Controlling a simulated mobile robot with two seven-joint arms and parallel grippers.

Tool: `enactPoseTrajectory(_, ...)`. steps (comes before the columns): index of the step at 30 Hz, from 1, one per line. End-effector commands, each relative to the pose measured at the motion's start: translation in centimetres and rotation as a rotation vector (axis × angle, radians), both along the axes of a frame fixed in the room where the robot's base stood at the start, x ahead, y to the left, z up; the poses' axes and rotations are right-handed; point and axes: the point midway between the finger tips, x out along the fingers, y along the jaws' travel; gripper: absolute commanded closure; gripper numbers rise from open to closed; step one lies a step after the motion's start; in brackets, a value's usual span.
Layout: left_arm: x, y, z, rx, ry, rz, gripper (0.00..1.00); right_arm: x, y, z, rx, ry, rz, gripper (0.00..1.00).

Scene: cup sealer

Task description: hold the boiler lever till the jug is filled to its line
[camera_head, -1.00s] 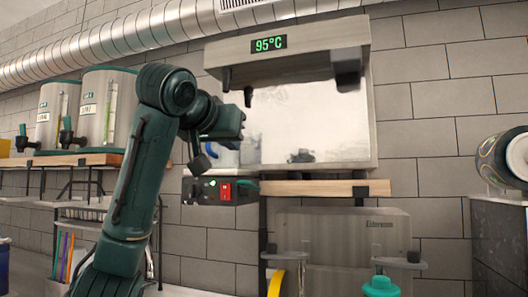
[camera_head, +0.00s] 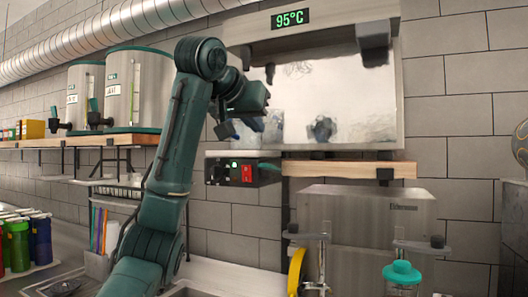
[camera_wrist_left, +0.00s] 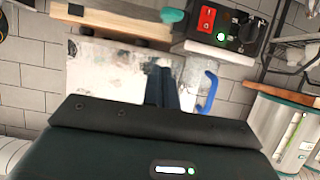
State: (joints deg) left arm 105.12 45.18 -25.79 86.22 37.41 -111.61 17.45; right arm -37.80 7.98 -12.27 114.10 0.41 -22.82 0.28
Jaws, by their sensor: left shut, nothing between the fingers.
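The boiler (camera_head: 330,24) is a metal unit with a green 95°C display and a pale back panel. A small dark fitting (camera_head: 270,72) hangs under its left side and a larger dark one (camera_head: 375,45) under its right; I cannot tell which is the lever. A clear jug (camera_head: 273,130) stands below on the left, partly behind my left gripper (camera_head: 228,128). Its blue handle (camera_wrist_left: 209,92) shows in the left wrist view, beside the shut fingers (camera_wrist_left: 161,88). The fingers hold nothing. The jug's fill line and water level cannot be made out. My right gripper is out of view.
A small black control box with a red switch (camera_head: 247,173) sits below the jug, by the wooden shelf (camera_head: 335,169). Two metal dispensers (camera_head: 134,88) stand on the left shelf.

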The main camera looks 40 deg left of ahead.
Motion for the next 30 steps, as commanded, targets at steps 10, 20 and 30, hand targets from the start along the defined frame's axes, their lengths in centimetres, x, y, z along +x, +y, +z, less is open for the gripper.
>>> enactPoseTrajectory(10, 5.0, 1.8, -3.9, 0.002, 0.003, 0.004, 1.0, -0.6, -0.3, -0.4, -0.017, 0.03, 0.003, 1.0)
enactPoseTrajectory(20, 4.5, 1.5, -6.3, 0.0, -0.001, 0.002, 1.0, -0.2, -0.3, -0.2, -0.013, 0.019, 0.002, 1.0)
enactPoseTrajectory(30, 4.4, 1.5, -6.4, 0.0, -0.002, 0.001, 1.0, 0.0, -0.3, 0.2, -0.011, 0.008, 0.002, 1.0)
